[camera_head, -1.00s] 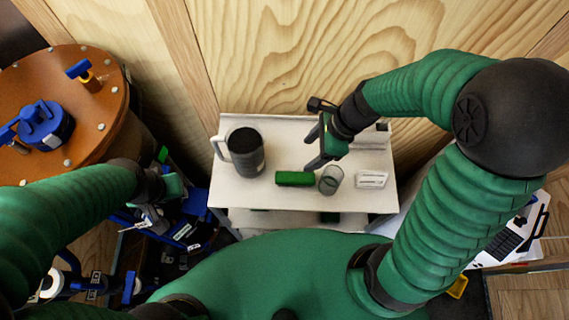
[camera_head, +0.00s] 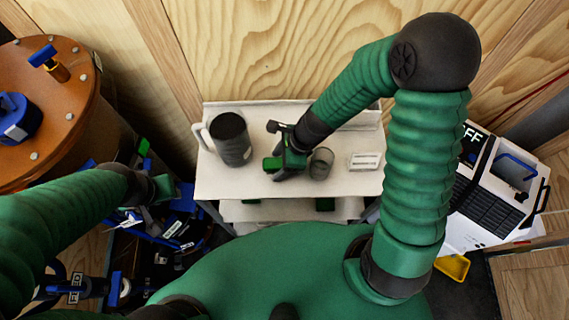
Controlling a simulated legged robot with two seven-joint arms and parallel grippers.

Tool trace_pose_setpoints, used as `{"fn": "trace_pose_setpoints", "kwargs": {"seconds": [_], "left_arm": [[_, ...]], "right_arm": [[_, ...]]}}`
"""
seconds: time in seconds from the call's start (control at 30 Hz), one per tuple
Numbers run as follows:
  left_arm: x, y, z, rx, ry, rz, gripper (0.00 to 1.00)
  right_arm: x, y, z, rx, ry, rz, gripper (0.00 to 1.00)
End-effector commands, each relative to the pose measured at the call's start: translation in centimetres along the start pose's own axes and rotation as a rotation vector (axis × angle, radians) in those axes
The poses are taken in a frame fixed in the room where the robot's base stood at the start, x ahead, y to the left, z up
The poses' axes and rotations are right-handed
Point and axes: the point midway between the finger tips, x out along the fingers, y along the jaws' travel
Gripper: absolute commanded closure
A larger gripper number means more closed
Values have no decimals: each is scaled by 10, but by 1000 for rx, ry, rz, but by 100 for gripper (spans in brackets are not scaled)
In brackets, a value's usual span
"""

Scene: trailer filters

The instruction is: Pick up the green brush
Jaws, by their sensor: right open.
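The green brush (camera_head: 270,164) lies on the white table (camera_head: 228,184), mostly hidden under my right gripper; its left end shows. My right gripper (camera_head: 283,172) is open and low over the brush. Whether its fingers touch the brush, I cannot tell. My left gripper (camera_head: 160,197) hangs off the table's left side, over the cluttered floor, away from the brush. Its fingers are too small and dark to tell open from shut.
A brown drum (camera_head: 50,100) is at left, a white cooler-like box (camera_head: 495,200) at right.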

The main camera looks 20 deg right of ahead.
Motion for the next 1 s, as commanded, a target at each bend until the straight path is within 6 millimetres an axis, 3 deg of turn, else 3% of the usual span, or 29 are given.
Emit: {"fn": "trace_pose_setpoints", "kwargs": {"seconds": [0.3, 0.8, 1.0], "left_arm": [[1, 0, 0, 0, 0, 0, 64], [1, 0, 0, 0, 0, 0, 64], [1, 0, 0, 0, 0, 0, 64]], "right_arm": [[2, 0, -2, 3, 1, -1, 36], [1, 0, -2, 2, 2, -1, 100], [1, 0, -2, 3, 2, -1, 100]]}}
